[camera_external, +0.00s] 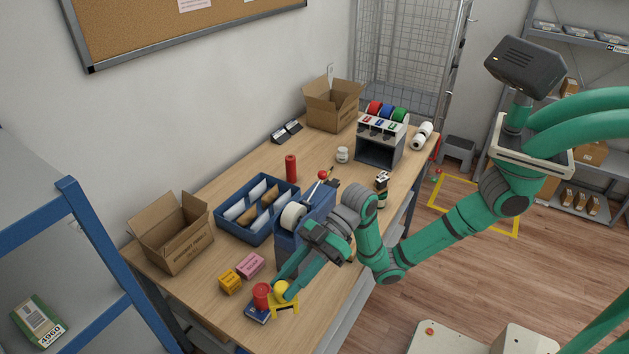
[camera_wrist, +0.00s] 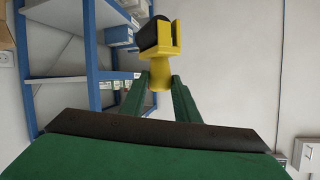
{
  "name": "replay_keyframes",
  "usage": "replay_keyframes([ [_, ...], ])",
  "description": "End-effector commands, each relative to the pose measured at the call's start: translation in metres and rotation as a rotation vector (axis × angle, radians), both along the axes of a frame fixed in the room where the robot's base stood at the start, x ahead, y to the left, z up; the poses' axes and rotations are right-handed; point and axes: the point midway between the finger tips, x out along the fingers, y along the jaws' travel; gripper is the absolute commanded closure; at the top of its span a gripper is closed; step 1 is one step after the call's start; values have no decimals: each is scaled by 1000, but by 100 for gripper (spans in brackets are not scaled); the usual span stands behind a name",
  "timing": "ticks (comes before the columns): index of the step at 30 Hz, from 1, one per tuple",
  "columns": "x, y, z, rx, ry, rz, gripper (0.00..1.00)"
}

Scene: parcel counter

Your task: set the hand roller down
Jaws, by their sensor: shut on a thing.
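The hand roller (camera_wrist: 158,62) is yellow, with a forked frame and a dark roller at its far end. My gripper (camera_wrist: 161,88) is shut on its yellow handle in the wrist view, one green finger on each side. In the external view my gripper (camera_external: 276,284) is low over the near end of the counter, and yellow parts of the hand roller (camera_external: 283,291) show at its fingertips. I cannot tell whether the roller touches the counter top.
A red cylinder (camera_external: 261,292) on a dark blue pad (camera_external: 257,313) is close left of the roller. Yellow (camera_external: 230,281) and pink (camera_external: 250,265) boxes lie behind. A blue divided tray (camera_external: 230,234) and an open carton (camera_external: 172,243) stand farther back. Bare counter (camera_external: 213,307) lies at the front left.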

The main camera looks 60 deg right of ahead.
Motion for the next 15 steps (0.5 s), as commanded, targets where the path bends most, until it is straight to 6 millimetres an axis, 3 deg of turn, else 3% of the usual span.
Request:
replay_keyframes([
  [15,12,-111,-100,1,6,1,97],
])
